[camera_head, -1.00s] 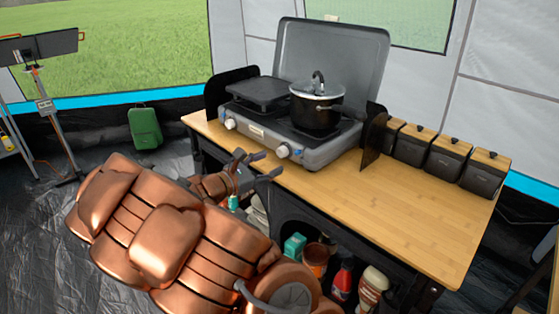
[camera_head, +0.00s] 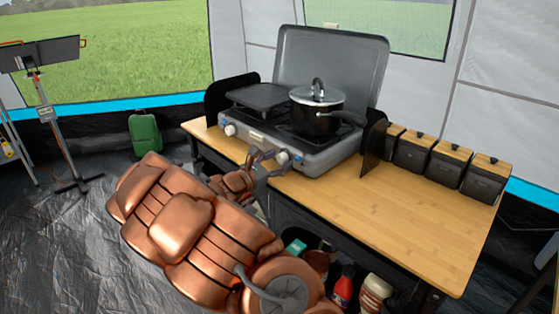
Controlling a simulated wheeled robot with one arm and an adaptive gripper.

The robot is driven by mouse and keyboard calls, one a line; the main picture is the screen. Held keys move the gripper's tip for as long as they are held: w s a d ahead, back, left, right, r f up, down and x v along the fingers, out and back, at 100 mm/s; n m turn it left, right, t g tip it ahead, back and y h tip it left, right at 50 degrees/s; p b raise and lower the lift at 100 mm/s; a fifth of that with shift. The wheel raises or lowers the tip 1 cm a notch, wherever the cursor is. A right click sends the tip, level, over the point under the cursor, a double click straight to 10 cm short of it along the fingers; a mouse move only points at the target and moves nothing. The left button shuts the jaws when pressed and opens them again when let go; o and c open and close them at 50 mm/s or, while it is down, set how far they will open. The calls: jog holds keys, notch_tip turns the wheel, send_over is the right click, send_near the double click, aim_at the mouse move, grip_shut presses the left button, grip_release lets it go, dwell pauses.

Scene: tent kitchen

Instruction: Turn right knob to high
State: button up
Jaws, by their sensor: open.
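The camping stove (camera_head: 325,155) stands on the wooden table with its grey lid up. Its right knob (camera_head: 283,157) is a white-and-blue dial on the front face. The left knob (camera_head: 230,130) is at the other end of that face. My gripper (camera_head: 270,161) is open and empty, its fingers just left of the right knob, close to the stove front. I cannot tell whether a finger touches the knob. The knob's setting is too small to read.
A black pot (camera_head: 316,113) with a glass lid sits on the right burner, and a black griddle (camera_head: 257,95) on the left. Several dark canisters (camera_head: 447,160) line the table's back right. The wooden tabletop (camera_head: 410,215) is clear at the front right. Bottles (camera_head: 343,287) stand on the shelf below.

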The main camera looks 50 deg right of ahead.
jog(key=shift+d, duration=0.3)
jog(key=shift+c, duration=0.2)
grip_shut()
